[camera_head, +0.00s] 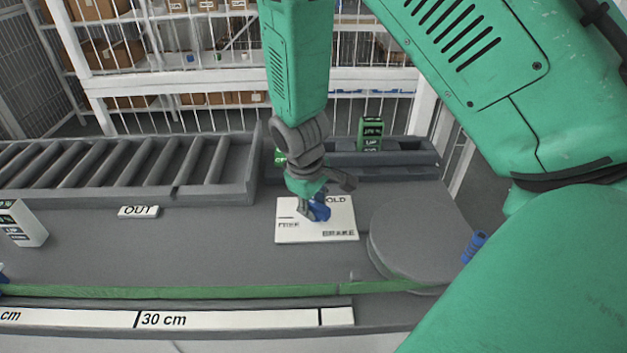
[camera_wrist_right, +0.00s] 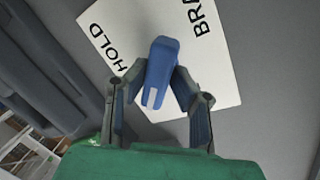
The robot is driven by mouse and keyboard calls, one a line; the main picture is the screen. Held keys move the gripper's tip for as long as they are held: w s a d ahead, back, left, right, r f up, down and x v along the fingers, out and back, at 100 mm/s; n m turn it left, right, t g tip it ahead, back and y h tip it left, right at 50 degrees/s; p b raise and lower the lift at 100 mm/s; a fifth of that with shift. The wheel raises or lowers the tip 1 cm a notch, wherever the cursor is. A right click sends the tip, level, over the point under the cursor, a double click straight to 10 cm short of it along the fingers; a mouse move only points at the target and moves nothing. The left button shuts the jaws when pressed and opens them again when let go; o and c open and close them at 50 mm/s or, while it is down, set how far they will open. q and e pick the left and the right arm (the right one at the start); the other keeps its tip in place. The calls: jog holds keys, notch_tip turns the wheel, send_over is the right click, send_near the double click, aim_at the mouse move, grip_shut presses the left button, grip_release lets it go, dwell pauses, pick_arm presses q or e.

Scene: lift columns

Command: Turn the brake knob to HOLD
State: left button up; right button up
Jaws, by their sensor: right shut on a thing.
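The blue brake knob (camera_head: 321,212) stands on a white plate (camera_head: 290,234) on the grey bench. In the right wrist view the knob (camera_wrist_right: 161,62) is a blue bar with a white mark at its end toward my gripper's body. The plate (camera_wrist_right: 215,70) reads HOLD at left and BRAKE at upper right there; the mark does not point straight at HOLD. My right gripper (camera_head: 311,210) reaches down from above. Its two fingers (camera_wrist_right: 158,80) are shut on the knob, one on each side. FREE is printed on the plate's left in the head view. My left gripper is not in view.
A roller rack (camera_head: 120,170) lies at the back left, with an OUT label (camera_head: 138,211) before it. A white box (camera_head: 22,223) stands at far left. A round grey disc (camera_head: 420,235) is right of the plate. A green strip (camera_head: 200,291) and ruler (camera_head: 230,319) run along the front.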

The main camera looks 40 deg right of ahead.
jog(key=m+p, duration=0.2)
jog(key=m, duration=0.2)
jog(key=shift+s+d+g, duration=0.1)
jog(key=shift+d+g, duration=0.05)
jog(key=shift+g, duration=0.25)
jog(key=shift+f+m+p, duration=0.1)
jog(key=shift+m+p, duration=0.2)
jog(key=shift+m, duration=0.1)
jog(key=shift+s, duration=0.1)
